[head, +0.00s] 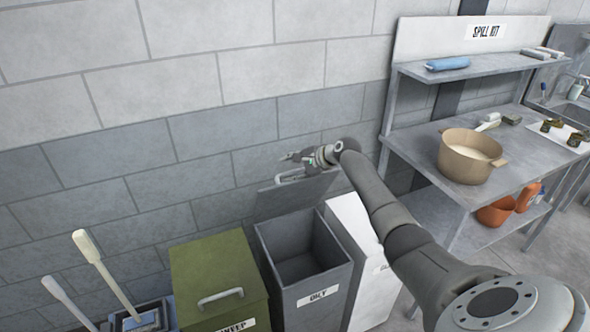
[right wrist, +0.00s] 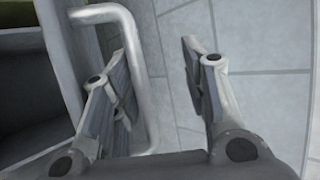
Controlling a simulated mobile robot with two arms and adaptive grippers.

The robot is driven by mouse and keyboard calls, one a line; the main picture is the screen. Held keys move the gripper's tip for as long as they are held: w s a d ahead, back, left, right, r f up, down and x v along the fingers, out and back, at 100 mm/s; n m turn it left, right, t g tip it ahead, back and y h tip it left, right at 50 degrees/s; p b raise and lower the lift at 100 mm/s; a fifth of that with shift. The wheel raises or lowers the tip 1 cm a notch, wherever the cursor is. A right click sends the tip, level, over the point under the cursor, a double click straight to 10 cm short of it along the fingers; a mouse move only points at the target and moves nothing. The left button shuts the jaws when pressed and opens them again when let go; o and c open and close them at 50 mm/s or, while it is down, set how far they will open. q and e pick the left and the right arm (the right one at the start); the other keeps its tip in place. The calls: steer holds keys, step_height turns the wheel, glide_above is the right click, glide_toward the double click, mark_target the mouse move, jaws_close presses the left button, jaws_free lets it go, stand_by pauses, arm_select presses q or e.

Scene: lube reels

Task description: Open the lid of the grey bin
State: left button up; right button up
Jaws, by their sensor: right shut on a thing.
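The grey bin (head: 316,290) stands in the middle of the head view, with a label on its front and its dark inside showing. Its lid (head: 283,199) is raised and stands up at the back of the bin, near the wall. My right gripper (head: 296,170) is at the top of the lid, shut on the lid's pale handle (head: 290,178). In the right wrist view the handle (right wrist: 142,70) is a bent bar running between my fingers (right wrist: 160,85), close beside the left finger. My left gripper is not in view.
A green bin (head: 215,265) with a closed lid stands left of the grey bin, and a white bin (head: 352,240) stands right of it. Long-handled tools (head: 105,270) are at far left. A metal shelf unit (head: 415,160) holding a pot (head: 465,160) is at right.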

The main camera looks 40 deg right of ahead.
steer(key=shift+w+a+f, duration=0.15)
steer(key=shift+w+f, duration=0.05)
steer(key=shift+s+f, duration=0.1)
steer(key=shift+s+d+r, duration=0.3)
steer(key=shift+s+r, duration=0.1)
steer(key=shift+s, duration=0.05)
steer(key=v, duration=1.1)
steer(key=shift+w+r, duration=0.2)
steer(key=shift+s, duration=0.2)
